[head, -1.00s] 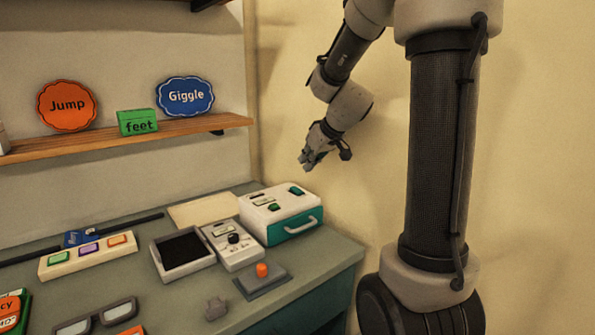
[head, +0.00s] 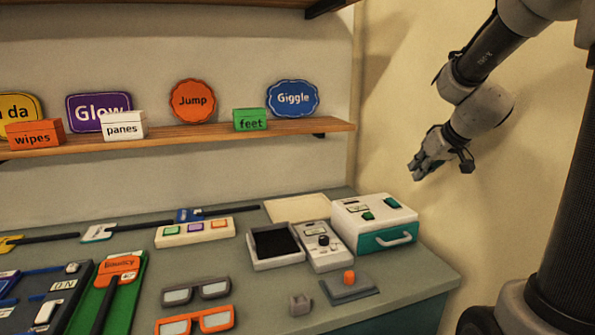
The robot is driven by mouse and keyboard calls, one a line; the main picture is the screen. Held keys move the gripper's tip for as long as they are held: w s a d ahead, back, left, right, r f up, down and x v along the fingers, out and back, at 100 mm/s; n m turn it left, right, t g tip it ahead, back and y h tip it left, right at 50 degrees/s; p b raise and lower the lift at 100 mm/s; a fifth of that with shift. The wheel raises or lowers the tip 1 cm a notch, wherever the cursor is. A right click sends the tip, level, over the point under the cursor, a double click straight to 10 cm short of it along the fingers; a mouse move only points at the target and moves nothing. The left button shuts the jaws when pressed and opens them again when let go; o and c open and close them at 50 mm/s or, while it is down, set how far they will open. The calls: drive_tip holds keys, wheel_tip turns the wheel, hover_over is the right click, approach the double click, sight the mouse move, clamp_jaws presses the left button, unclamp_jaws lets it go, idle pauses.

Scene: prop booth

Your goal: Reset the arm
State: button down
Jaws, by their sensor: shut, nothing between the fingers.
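My gripper (head: 418,172) hangs at the right of the head view, in front of the yellow wall, above and beyond the right end of the counter. Its fingers point down and to the left. They are small in the picture and look closed, with nothing held. My arm is bent, coming down from the upper right. The gripper is apart from everything; the nearest thing below it is the white and teal box with a handle (head: 374,221).
The counter (head: 400,280) holds a dark-bottomed tray (head: 274,262), a knob box (head: 323,259), an orange-button base (head: 352,298), a three-button strip (head: 165,243), glasses (head: 175,328) and a small grey piece (head: 300,303). A wooden shelf (head: 190,140) carries signs and word boxes.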

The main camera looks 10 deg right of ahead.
drive_tip(key=s+a+m+g+h, duration=0.1)
drive_tip(key=s+a+g, duration=0.1)
drive_tip(key=s, duration=1.1)
drive_tip(key=s+a+m+g+h, duration=0.1)
drive_tip(key=s+a, duration=0.1)
drive_tip(key=s, duration=1.1)
drive_tip(key=w+d+r+n+g, duration=0.1)
drive_tip(key=w+r+n+g, duration=0.1)
drive_tip(key=w+n, duration=1.1)
drive_tip(key=w+r+n+g, duration=0.1)
drive_tip(key=w+n, duration=0.3)
drive_tip(key=w, duration=1.7)
drive_tip(key=f+n, duration=0.1)
drive_tip(key=f, duration=0.3)
drive_tip(key=w+f+n, duration=0.1)
drive_tip(key=f, duration=0.4)
drive_tip(key=f+n, duration=0.1)
drive_tip(key=f, duration=0.3)
drive_tip(key=shift+w+f+n+y, duration=0.15)
drive_tip(key=shift+f+n+y, duration=0.15)
drive_tip(key=shift+y, duration=0.1)
